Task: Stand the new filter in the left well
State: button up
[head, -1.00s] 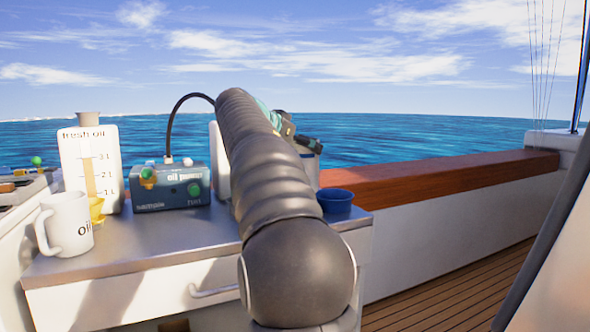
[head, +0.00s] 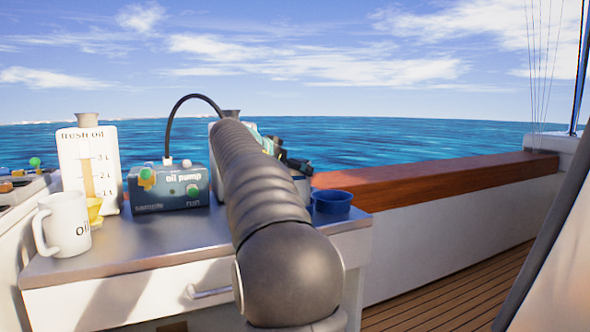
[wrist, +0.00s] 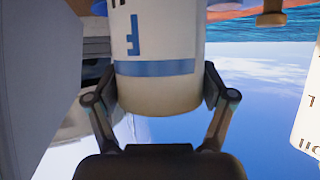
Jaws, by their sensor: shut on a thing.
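In the wrist view, my gripper (wrist: 160,100) is shut on a white cylinder, which looks like the new filter (wrist: 158,92). It has a blue band and blue lettering, and one finger presses on each side. The top of that view cuts off its far end. In the head view, my arm hides most of the gripper (head: 285,153) and the filter. A small pale and blue piece beside the arm (head: 303,187) may be the filter. I cannot make out the left well in either view.
A wooden rail (head: 440,176) runs behind to the right.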

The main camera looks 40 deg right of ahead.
jog(key=shift+f, duration=0.15)
jog(key=o, duration=1.7)
jog(key=v, duration=1.2)
jog(key=shift+r, duration=0.25)
jog(key=s+a+f+n+t+y, duration=0.1)
jog(key=s+a+f+n+y, duration=0.3)
jog(key=s+a+f, duration=0.4)
jog(key=s+a+f+n+t+y, duration=0.1)
jog(key=s+a+f+n+y, duration=0.3)
jog(key=s+a+f, duration=0.5)
jog(key=s+a+f+n+t+y, duration=0.1)
jog(key=s+a+f+n+y, duration=0.3)
jog(key=f, duration=1.2)
jog(key=shift+s+a+f+n+t+y, duration=0.15)
jog(key=shift+s+a+n, duration=0.6)
jog(key=shift+s, duration=0.5)
jog(key=shift+s+a+f+n+t+y, duration=0.1)
jog(key=shift+s+a+n, duration=0.6)
jog(key=shift+s, duration=0.55)
jog(key=shift+s+a+f+n+t+y, duration=0.15)
jog(key=shift+s+a+n, duration=0.6)
jog(key=shift+s, duration=0.5)
